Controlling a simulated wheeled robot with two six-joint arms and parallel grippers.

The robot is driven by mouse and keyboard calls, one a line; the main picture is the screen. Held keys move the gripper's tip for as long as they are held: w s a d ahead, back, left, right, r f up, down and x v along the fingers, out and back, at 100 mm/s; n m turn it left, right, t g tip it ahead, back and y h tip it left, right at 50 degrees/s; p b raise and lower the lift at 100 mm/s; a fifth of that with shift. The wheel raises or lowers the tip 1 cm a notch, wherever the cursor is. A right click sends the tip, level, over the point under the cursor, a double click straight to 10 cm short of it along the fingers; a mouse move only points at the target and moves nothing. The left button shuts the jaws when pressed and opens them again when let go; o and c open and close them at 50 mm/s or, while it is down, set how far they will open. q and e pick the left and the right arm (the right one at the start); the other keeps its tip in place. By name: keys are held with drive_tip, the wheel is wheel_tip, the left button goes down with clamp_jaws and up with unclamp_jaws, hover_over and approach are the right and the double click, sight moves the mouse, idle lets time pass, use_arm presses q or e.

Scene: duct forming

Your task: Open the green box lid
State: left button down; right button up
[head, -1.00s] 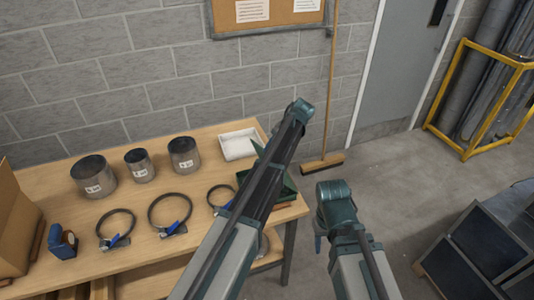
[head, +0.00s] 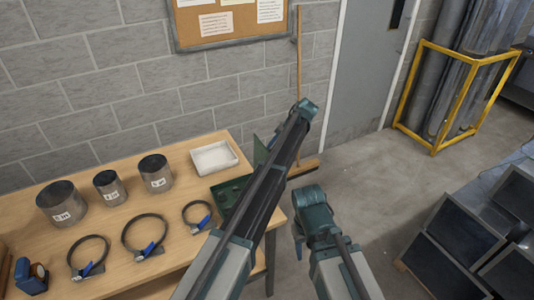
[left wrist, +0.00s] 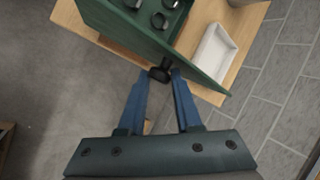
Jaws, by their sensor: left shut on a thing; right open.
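The green box (head: 228,192) stands on the right end of the wooden workbench, partly hidden behind my left arm. Its green lid (head: 261,152) stands raised at the box's right side. In the left wrist view the lid (left wrist: 125,30) stands up beside the open box, with several dark round things inside. My left gripper (left wrist: 160,73) is shut on the lid's black knob (left wrist: 159,73); my arm hides this gripper in the head view. My right gripper (head: 298,243) is open and empty, low beside the bench, and only partly visible.
A white tray (head: 214,158) lies behind the box. Several metal duct pieces and clamps stand or lie on the workbench (head: 175,205) to the left. A broom (head: 299,80) leans on the wall. Dark bins (head: 465,238) stand at right. The floor between is clear.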

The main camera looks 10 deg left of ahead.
use_arm(q)
drive_tip(key=shift+s+d+f, duration=0.1)
drive_tip(key=shift+d+f, duration=0.25)
drive_tip(key=shift+d, duration=0.3)
drive_tip(key=c, duration=0.6)
unclamp_jaws()
drive_tip(key=shift+a, duration=0.1)
drive_tip(key=shift+w+a+r, duration=0.1)
drive_tip(key=shift+w, duration=0.15)
drive_tip(key=shift+r, duration=0.15)
